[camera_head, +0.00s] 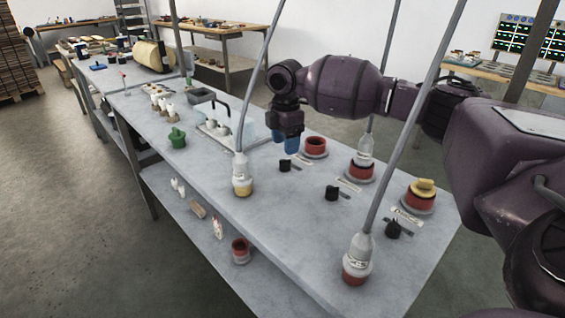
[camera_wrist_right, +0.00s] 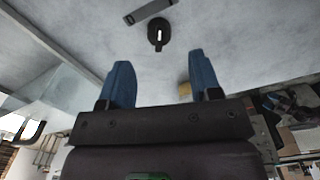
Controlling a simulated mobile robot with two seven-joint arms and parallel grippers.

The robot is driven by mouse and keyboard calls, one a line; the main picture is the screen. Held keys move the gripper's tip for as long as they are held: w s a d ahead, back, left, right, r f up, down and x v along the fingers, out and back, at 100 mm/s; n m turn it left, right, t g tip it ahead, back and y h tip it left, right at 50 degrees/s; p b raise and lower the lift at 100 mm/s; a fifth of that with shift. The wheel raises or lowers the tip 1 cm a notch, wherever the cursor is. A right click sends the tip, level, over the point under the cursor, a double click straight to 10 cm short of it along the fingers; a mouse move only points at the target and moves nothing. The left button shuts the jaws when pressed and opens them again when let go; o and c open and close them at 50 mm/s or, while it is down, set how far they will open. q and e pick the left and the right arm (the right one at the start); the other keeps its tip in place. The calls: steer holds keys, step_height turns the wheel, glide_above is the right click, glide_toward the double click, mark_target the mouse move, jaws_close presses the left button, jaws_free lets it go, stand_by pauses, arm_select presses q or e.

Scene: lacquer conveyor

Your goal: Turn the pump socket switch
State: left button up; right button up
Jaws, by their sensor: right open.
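Three black rotary switches stand on the grey bench top, each beside a round red socket: the far switch (camera_head: 285,165), the middle switch (camera_head: 332,193) and the near switch (camera_head: 393,229). I cannot read the labels to tell which one is the pump's. My right gripper (camera_head: 284,144) has blue fingers, is open and empty, and hangs above the bench by the far switch. In the right wrist view, one black switch (camera_wrist_right: 158,32) with a pale mark lies beyond the open fingers (camera_wrist_right: 162,78), apart from them. My left gripper is not in view.
The far socket (camera_head: 314,148) is uncovered. A grey plug (camera_head: 365,150) with a cable is at the middle socket (camera_head: 361,173). A yellow piece (camera_head: 423,187) tops the near socket. Cabled plugs (camera_head: 357,258) (camera_head: 242,173) stand along the front. A green object (camera_head: 177,138) sits left.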

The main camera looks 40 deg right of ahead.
mark_target(285, 160)
step_height(285, 160, down, 6)
steer(key=shift+f+b, duration=0.1)
steer(key=shift+b, duration=0.5)
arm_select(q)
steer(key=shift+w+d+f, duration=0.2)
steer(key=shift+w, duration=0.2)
arm_select(e)
steer(key=shift+w, duration=0.1)
steer(key=shift+c, duration=0.5)
